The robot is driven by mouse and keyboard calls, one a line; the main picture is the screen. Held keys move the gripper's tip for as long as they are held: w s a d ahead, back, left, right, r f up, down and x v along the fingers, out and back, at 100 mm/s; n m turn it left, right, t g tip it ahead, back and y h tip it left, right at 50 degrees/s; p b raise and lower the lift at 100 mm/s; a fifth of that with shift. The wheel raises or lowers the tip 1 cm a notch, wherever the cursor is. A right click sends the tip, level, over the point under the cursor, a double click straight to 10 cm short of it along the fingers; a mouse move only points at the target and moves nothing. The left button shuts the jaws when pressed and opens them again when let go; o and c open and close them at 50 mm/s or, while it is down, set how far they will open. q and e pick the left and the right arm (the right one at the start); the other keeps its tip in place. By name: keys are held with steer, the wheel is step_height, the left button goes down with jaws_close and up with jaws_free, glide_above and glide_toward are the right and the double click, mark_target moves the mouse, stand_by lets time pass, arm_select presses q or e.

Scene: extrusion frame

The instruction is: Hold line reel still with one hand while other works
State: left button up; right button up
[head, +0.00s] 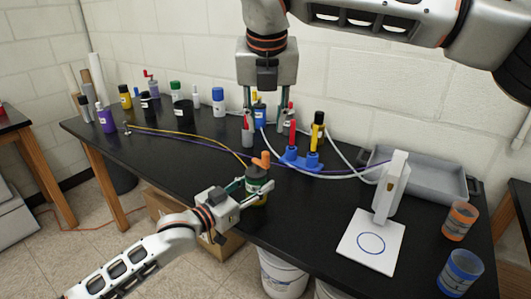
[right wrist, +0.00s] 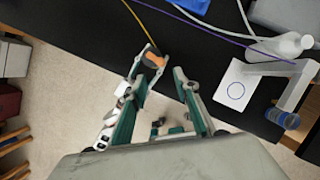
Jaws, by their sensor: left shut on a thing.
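The line reel (head: 257,181) is a dark green cylinder with an orange top, upright near the table's front edge in the head view. My left gripper (head: 250,190) is shut around its side; the fingers hide part of it. My right gripper (head: 267,122) points down behind the reel, its teal fingers apart and apparently empty. In the right wrist view, the right gripper (right wrist: 160,76) is open, with the reel's orange top (right wrist: 153,60) beyond the fingertips. Yellow (head: 195,136) and purple lines run across the table near the reel.
A white stand (head: 372,243), a grey tray (head: 425,178), an orange cup (head: 460,220) and a blue cup (head: 460,270) are farther right. Several bottles stand at back left.

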mark_target(266, 152)
steer(key=x, duration=1.1)
steer(key=shift+w+f, duration=0.1)
steer(key=shift+f, duration=0.25)
jaws_close()
